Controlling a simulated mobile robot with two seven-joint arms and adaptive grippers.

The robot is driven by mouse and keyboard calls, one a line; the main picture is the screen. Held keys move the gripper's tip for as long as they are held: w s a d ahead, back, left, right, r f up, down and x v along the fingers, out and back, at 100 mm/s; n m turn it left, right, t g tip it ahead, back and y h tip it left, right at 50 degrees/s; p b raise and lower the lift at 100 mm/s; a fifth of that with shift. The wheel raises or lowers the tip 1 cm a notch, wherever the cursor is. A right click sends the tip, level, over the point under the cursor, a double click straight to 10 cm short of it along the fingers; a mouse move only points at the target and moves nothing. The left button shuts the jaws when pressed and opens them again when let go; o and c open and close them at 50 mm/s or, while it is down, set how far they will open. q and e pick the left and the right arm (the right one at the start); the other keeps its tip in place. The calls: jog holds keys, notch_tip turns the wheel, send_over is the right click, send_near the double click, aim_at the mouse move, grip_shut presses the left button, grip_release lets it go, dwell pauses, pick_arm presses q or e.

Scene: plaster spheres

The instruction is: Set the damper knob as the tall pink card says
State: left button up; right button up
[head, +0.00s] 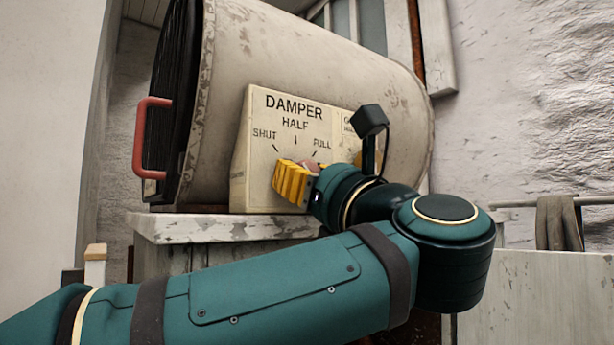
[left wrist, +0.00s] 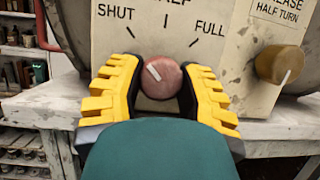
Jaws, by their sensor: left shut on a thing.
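The damper knob (left wrist: 163,78) is a round, reddish-pink knob on a cream panel (left wrist: 120,48) marked SHUT, HALF and FULL. Its white pointer line slants up and left, toward the SHUT mark. My left gripper (left wrist: 160,84) has its yellow fingers on both sides of the knob and is shut on it. In the head view the panel (head: 262,130) reads DAMPER, and a bit of the knob (head: 310,164) shows behind the gripper (head: 296,182). No tall pink card is in view. My right gripper is not in view.
A brass-coloured knob (left wrist: 280,64) sits right of the damper knob, below a HALF TURN label. Behind the panel lies a large worn drum (head: 290,50) with a red handle (head: 143,140). A pale ledge (head: 180,228) runs below. Shelves (left wrist: 22,110) stand at the left.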

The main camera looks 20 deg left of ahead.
pick_arm(q)
jog(key=shift+s+m+t+h+b, duration=0.1)
jog(key=shift+m+t+h+b, duration=0.65)
jog(key=shift+m, duration=0.95)
jog(key=shift+m+h+b, duration=0.55)
jog(key=shift+m, duration=0.55)
jog(key=m+t+h, duration=0.1)
jog(key=m, duration=0.2)
jog(key=shift+r+h, duration=0.1)
jog(key=shift+h, duration=0.2)
jog(key=shift+m+h+p, duration=0.3)
jog(key=shift+m+h, duration=0.3)
jog(key=shift+m, duration=1.2)
jog(key=o, duration=1.2)
